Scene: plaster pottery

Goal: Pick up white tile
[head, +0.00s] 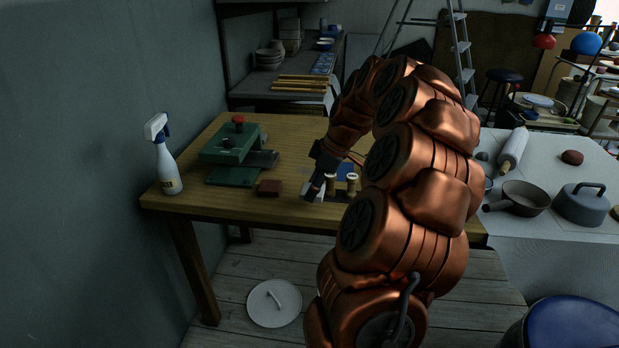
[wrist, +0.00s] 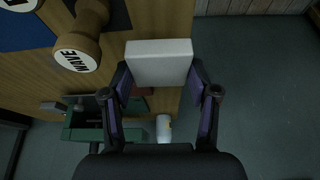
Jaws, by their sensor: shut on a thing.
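The white tile (wrist: 159,62) is a pale square block between the two fingers of my gripper (wrist: 160,82) in the wrist view. My gripper is shut on it, with a finger against each side. In the head view my gripper (head: 312,190) is low over the front part of the wooden table, and a small part of the white tile (head: 319,188) shows beside the fingers. I cannot tell whether the tile touches the table.
Wooden stamps (head: 352,184) stand just right of the gripper, near a blue tile (head: 345,170). A dark red block (head: 269,188), a green press (head: 232,143) and a spray bottle (head: 163,160) are to the left. The table's front edge (head: 240,216) is close.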

